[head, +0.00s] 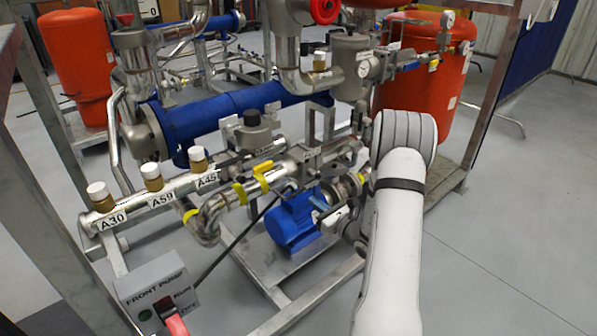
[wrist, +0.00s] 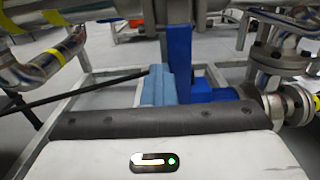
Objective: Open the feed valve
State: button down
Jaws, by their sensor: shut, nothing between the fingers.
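A small yellow lever-like part (head: 263,168) sits on the steel pipe in the middle of the skid. A red handwheel (head: 325,10) shows at the top edge. I cannot tell whether either is the feed valve. In the wrist view my white wrist housing fills the bottom, and I cannot make out the fingertips.
A FRONT PUMP switch box (head: 150,290) with a red handle stands at the lower left. White-capped fittings tagged A30, A59 and A45 line a pipe (head: 130,212). A blue cylinder (head: 235,110) and an orange tank (head: 425,70) stand behind. Floor on the right (head: 530,200) is clear.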

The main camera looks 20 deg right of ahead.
jog(key=shift+d, duration=0.1)
jog(key=shift+w+d+f, duration=0.1)
jog(key=shift+w+d, duration=0.15)
jog(key=shift+d, duration=0.4)
jog(key=shift+w+d, duration=0.25)
jog(key=shift+d, duration=0.35)
jog(key=shift+w+d+r, duration=0.15)
jog(key=shift+w+d, duration=0.1)
jog(key=shift+d, duration=0.4)
jog(key=shift+w+d+r, duration=0.15)
jog(key=shift+w+d, duration=0.05)
jog(key=shift+d, duration=0.4)
jog(key=shift+w+d+r+p, duration=0.25)
jog(key=shift+d+r, duration=0.15)
jog(key=shift+d, duration=0.15)
jog(key=shift+w+d+r+p, duration=0.15)
jog(key=shift+d+r+p, duration=0.05)
jog(key=shift+d+r, duration=0.25)
